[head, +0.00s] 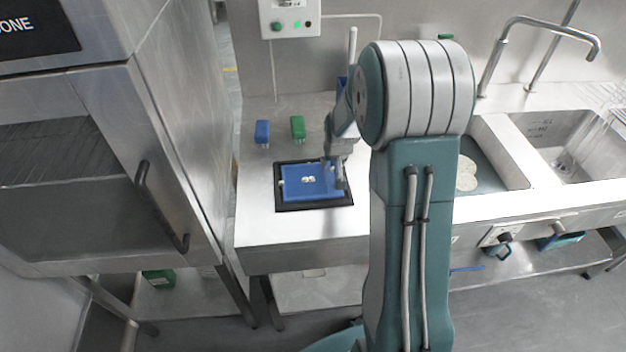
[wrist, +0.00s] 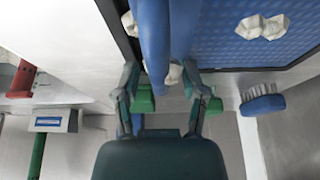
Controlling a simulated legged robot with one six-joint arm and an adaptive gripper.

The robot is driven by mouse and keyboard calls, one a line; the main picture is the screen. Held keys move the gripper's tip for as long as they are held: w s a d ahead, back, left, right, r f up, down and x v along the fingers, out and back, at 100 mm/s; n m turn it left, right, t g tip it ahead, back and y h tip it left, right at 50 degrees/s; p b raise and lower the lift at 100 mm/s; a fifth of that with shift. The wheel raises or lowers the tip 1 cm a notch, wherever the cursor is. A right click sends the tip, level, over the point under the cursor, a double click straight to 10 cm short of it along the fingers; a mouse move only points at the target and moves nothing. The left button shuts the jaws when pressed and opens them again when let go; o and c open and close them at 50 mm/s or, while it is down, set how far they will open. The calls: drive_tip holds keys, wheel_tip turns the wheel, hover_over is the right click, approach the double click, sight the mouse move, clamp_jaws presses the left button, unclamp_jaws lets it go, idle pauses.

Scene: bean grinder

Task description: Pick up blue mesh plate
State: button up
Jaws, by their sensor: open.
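The blue mesh plate (head: 302,172) lies in a black tray (head: 314,205) on the steel counter, with small white pieces on it. In the wrist view its dimpled blue surface (wrist: 222,45) fills the upper right. My gripper (head: 338,178) is at the plate's right side in the head view. In the wrist view my gripper (wrist: 178,98) is open, its green-tipped fingers on either side of the line of a raised blue strip (wrist: 156,40) at the plate's edge. A white piece shows near the strip's end. I cannot tell whether the fingers touch the plate.
A blue brush (head: 262,132) and a green brush (head: 297,128) stand behind the tray. A steel oven cabinet (head: 175,110) is close on the left. A sink (head: 565,135) is on the right. The counter in front of the tray is clear.

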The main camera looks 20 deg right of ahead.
drive_tip(key=shift+a, duration=0.1)
clamp_jaws()
drive_tip(key=shift+r, duration=0.15)
